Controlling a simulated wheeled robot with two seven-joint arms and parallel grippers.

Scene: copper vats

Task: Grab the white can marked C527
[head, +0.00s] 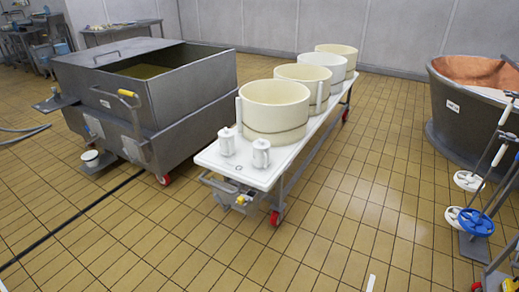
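Two small white cans stand upright on the near end of a white-topped trolley (233,173). The left can (227,142) is beside the right can (261,154), with a small gap between them. Each has a handle-like part on its side. Any marking such as C527 is too small to read, so I cannot tell which can bears it. Neither of my grippers shows in the head view.
Several cream tubs (275,110) stand behind the cans on the trolley. A large grey metal vat (190,85) on wheels is at the left. A copper-lined vat (460,110) and blue valve wheels (476,222) are at the right. The tiled floor (340,225) in front is mostly clear.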

